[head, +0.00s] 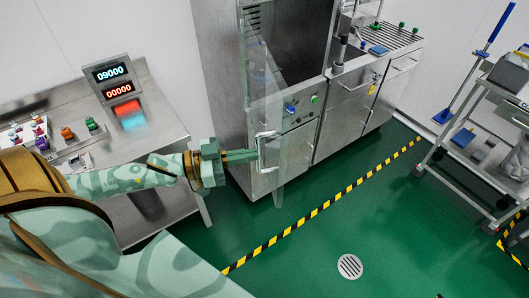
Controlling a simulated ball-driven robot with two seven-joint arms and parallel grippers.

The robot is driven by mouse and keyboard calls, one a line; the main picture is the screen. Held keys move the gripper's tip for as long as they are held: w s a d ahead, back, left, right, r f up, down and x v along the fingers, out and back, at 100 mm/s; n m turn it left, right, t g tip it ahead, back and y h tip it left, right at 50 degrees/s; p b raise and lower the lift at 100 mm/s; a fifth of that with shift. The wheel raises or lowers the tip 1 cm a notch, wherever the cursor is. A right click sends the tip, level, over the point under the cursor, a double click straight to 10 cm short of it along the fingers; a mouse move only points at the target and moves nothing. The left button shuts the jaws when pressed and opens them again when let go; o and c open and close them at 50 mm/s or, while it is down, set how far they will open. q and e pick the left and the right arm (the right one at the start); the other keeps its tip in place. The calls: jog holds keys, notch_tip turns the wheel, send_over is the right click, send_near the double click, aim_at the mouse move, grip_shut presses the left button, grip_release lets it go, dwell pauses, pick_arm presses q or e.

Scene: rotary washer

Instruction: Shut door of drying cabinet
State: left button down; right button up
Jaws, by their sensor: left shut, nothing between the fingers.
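The drying cabinet (215,75) is a tall metal unit at the centre top. Its clear door (262,95) stands open, swung out towards me and seen nearly edge-on. A pale C-shaped handle (268,166) sits near the door's lower part. My left gripper (256,155) is shut with nothing in it. Its tips are at the handle and door edge; I cannot tell whether they touch. My right gripper does not show.
A metal table (165,110) with a digital display (112,78) and small bottles stands at left. A metal counter (350,95) adjoins the cabinet at right. A cart (480,165) stands far right.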

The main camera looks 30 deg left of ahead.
aim_at(277, 150)
pick_arm(q)
jog(key=shift+x, duration=2.25)
jog(key=shift+d, duration=0.1)
